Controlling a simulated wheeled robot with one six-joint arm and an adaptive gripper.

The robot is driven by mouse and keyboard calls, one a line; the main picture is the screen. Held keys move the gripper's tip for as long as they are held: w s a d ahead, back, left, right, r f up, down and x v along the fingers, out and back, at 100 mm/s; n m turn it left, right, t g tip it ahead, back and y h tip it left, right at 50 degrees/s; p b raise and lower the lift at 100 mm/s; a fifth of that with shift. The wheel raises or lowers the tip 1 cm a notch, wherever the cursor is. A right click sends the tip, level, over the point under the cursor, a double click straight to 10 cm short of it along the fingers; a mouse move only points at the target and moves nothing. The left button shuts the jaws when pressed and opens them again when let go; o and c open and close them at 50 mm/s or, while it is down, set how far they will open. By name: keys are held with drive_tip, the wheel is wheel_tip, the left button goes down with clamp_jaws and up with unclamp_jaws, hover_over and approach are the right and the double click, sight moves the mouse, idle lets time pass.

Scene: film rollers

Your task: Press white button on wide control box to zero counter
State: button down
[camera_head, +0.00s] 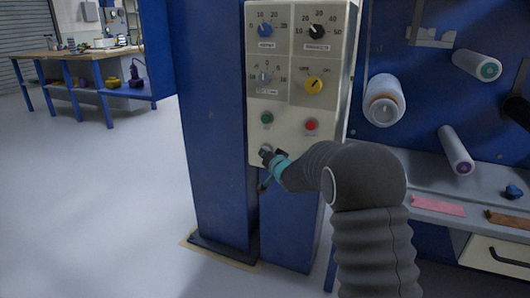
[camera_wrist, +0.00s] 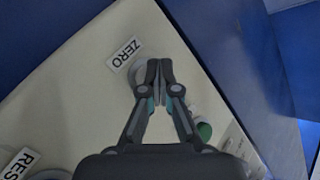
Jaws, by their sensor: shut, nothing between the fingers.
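The control box (camera_head: 289,118) is a pale panel on a blue column, with knobs above and a green and a red button below. In the wrist view its pale face (camera_wrist: 70,100) bears a ZERO label (camera_wrist: 124,53). Beside that label a pale round button (camera_wrist: 133,76) shows partly, with my fingers covering much of it. My gripper (camera_wrist: 159,66) is shut and empty, its tips in front of this button; contact cannot be told. In the head view my gripper (camera_head: 266,153) is at the panel's lower left, hiding the button there.
The green button (camera_wrist: 204,130) is close to the right of my fingers. A second label starting RES (camera_wrist: 18,163) is at lower left. The red button (camera_head: 311,125) is right of the green one. Film rollers (camera_head: 384,100) stick out on the right. Open floor lies left.

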drive_tip(key=shift+s, duration=0.1)
drive_tip(key=shift+s+a+b, duration=0.25)
drive_tip(key=shift+s+b, duration=0.3)
drive_tip(key=shift+s, duration=0.15)
drive_tip(key=shift+s+a+b, duration=0.3)
drive_tip(key=shift+s+b, duration=0.2)
drive_tip(key=shift+s, duration=0.3)
drive_tip(key=shift+s+a+b, duration=0.3)
drive_tip(key=shift+s+b, duration=0.25)
drive_tip(key=shift+s, duration=0.25)
drive_tip(key=shift+s+a+b, duration=0.3)
drive_tip(key=shift+s+b, duration=0.2)
drive_tip(key=shift+s, duration=0.3)
